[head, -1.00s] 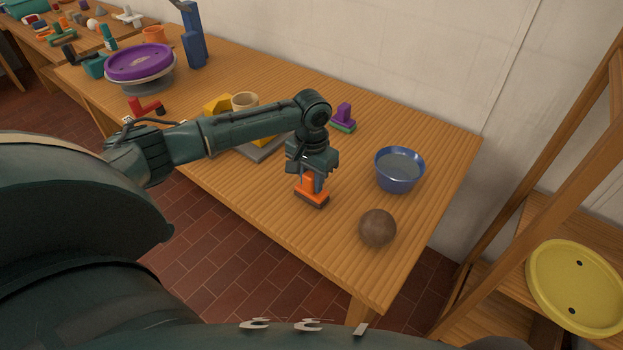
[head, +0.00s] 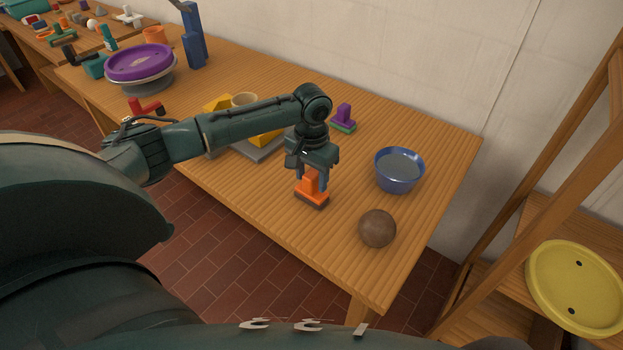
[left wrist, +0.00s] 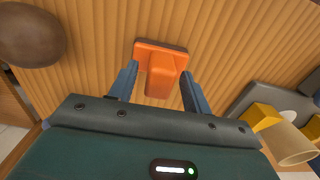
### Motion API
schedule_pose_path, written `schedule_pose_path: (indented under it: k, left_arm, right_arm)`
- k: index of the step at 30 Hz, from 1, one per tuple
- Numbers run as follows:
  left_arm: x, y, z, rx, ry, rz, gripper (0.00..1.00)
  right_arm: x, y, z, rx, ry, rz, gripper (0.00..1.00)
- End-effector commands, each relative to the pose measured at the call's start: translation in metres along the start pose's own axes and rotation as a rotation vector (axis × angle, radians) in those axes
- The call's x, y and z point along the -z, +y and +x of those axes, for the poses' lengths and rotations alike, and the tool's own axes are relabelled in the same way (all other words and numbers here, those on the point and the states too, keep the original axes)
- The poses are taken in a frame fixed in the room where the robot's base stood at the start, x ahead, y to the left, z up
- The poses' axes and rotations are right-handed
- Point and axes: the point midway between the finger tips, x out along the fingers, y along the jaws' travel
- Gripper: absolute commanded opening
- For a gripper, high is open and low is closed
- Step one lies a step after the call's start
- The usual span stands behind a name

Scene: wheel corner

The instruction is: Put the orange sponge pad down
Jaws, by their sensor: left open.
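The orange sponge pad (head: 311,192) rests upright on the wooden table, with an orange handle on top and a dark layer at its base. My left gripper (head: 312,181) is directly above it, pointing down. Its fingers are open, one on each side of the handle. In the left wrist view the orange sponge pad (left wrist: 160,66) lies between the spread fingertips of my left gripper (left wrist: 158,82), with gaps beside the handle. My right gripper is not in view.
A brown ball (head: 377,228) and a blue bowl (head: 399,171) stand to the right of the pad. A purple-and-green pad (head: 343,118) stands behind it. A grey board with yellow blocks (head: 264,150) is partly hidden behind my left arm. The table (head: 300,248) is clear in front.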

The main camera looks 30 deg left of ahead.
Motion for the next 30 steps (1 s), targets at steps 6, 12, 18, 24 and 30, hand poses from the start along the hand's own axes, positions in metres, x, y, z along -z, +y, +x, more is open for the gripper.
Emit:
schedule_pose_path:
  k: [6,12,18,24,30]
  left_arm:
    - [0.001,0.0,-0.05,-0.002,0.006,0.001,0.49]
    - [0.001,0.0,-0.087,-0.002,0.004,0.001,0.49]
    - [0.001,0.0,-0.105,-0.001,0.001,-0.001,0.49]
    - [0.0,0.0,-0.107,-0.001,0.001,-0.001,0.49]
    - [0.0,0.0,-0.107,-0.002,0.001,0.0,0.49]
  right_arm:
    - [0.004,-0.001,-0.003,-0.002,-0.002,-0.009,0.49]
    - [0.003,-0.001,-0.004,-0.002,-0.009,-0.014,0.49]
    - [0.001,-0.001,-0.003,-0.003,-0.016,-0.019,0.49]
    - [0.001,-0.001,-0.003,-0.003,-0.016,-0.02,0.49]
    - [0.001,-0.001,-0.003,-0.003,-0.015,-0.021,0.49]
